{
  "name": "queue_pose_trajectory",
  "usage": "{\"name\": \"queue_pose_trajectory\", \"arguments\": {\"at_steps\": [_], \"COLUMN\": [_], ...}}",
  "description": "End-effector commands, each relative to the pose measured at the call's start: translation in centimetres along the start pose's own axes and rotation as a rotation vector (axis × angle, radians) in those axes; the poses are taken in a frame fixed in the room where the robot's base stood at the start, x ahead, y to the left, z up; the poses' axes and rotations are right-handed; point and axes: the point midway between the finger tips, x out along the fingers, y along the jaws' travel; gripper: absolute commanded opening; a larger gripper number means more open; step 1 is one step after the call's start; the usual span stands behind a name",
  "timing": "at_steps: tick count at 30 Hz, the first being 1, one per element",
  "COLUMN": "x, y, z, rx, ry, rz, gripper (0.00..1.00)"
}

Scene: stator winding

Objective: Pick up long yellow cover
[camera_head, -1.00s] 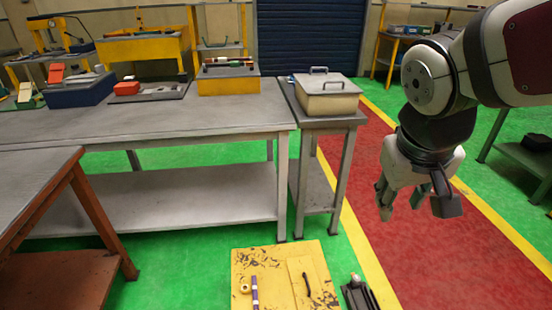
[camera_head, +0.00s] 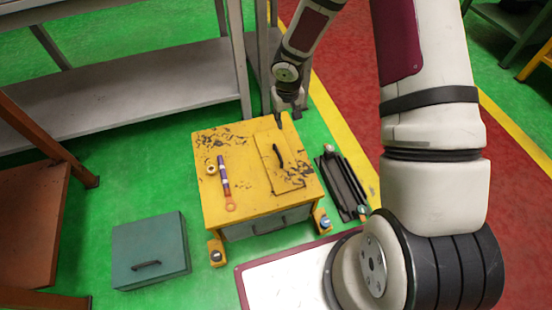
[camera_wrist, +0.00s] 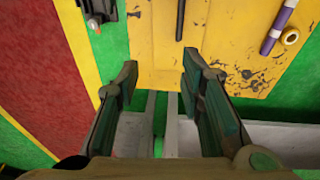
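The long yellow cover (camera_head: 285,172) is a flat, worn panel with a black handle. It lies on the right part of the top of a yellow box (camera_head: 243,205) on the floor. My gripper (camera_head: 289,112) is by the box's far edge, beyond the cover's far end. In the wrist view, my gripper (camera_wrist: 158,78) has its two dark fingers wide apart, with nothing between them. The cover (camera_wrist: 152,35) and part of its handle show ahead of the fingertips there. The gripper is apart from the handle. Its exact height over the box is hard to tell.
A purple-and-orange tool (camera_head: 225,182) and a small yellow ring (camera_head: 211,169) lie on the box's left part. A black rail-like part (camera_head: 343,186) lies right of the box. A teal case (camera_head: 150,250) stands front left. A grey workbench (camera_head: 150,92) stands behind.

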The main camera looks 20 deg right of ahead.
Motion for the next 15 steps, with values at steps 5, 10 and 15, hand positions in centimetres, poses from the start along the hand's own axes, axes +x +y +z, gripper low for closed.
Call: {"name": "queue_pose_trajectory", "arguments": {"at_steps": [5, 10, 15], "x": [5.8, 8.1, 11.2], "y": [-2.0, -2.6, -2.9], "z": [1.1, 1.4, 1.5], "rx": [0.011, 0.014, 0.013], "ry": [-0.021, -0.025, -0.025], "rz": [-0.066, -0.082, -0.082], "gripper": [0.35, 0.35, 0.35]}}
